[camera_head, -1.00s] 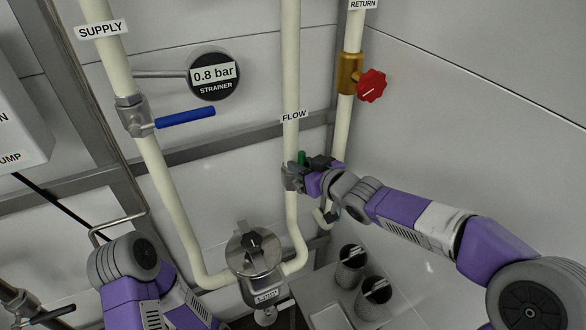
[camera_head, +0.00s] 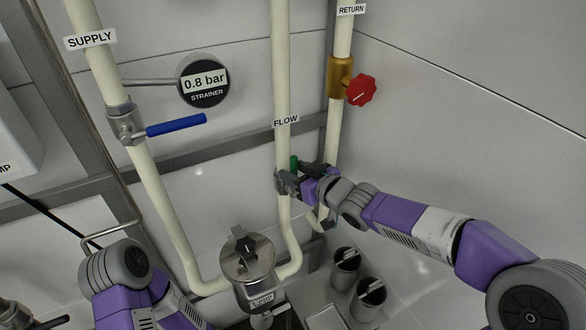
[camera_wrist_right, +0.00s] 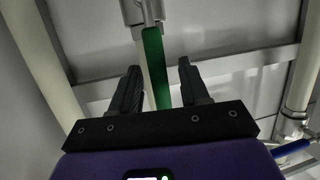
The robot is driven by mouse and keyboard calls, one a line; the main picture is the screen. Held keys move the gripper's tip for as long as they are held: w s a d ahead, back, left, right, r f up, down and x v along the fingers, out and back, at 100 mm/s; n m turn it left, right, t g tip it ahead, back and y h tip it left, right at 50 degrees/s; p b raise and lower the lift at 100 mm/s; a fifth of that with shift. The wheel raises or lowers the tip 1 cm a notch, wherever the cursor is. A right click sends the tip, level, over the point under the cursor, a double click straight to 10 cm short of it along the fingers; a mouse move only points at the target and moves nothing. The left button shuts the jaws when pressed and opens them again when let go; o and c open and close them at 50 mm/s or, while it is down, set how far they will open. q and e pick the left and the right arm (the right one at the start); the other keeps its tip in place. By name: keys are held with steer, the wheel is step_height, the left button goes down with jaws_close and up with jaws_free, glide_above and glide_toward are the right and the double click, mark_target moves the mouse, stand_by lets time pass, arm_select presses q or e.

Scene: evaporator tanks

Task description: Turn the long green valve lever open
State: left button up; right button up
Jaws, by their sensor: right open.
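The green valve lever (camera_head: 294,163) is on the FLOW pipe (camera_head: 281,80), in the middle of the head view. It is partly hidden there by my right gripper (camera_head: 304,176). In the right wrist view the long green lever (camera_wrist_right: 156,70) extends from its metal valve fitting (camera_wrist_right: 143,12) down between the two black fingers. My right gripper is open, with a finger on each side of the lever and a visible gap on both sides. My left arm shows at the lower left of the head view, but its gripper is out of view.
A blue lever (camera_head: 176,125) is on the SUPPLY pipe at left, below the strainer gauge (camera_head: 204,82). A red knob (camera_head: 361,90) is on the RETURN pipe. A round metal meter (camera_head: 247,255) and metal cups (camera_head: 344,270) are below the gripper.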

mark_target(296, 171)
steer(key=p+v, duration=0.2)
steer(key=v, duration=0.3)
steer(key=shift+s+d+r+p, duration=0.15)
steer(key=shift+s+r+p, duration=0.1)
steer(key=shift+p, duration=0.1)
steer(key=shift+s+d+f, duration=0.1)
steer(key=shift+s+d, duration=0.1)
steer(key=shift+s, duration=0.15)
steer(key=s+f+m+g+h, duration=0.1)
steer(key=s+f+m+g, duration=0.15)
steer(key=f, duration=1.05)
steer(key=s+f+m+g+h, duration=0.1)
steer(key=s+f+m+g, duration=0.15)
steer(key=f, duration=1.05)
steer(key=s+f+m+g+h, duration=0.1)
steer(key=s+f+m+g, duration=0.3)
steer(key=s+f, duration=1.4)
steer(key=g, duration=0.3)
steer(key=shift+s+d+h, duration=0.2)
steer(key=shift+d+h, duration=0.2)
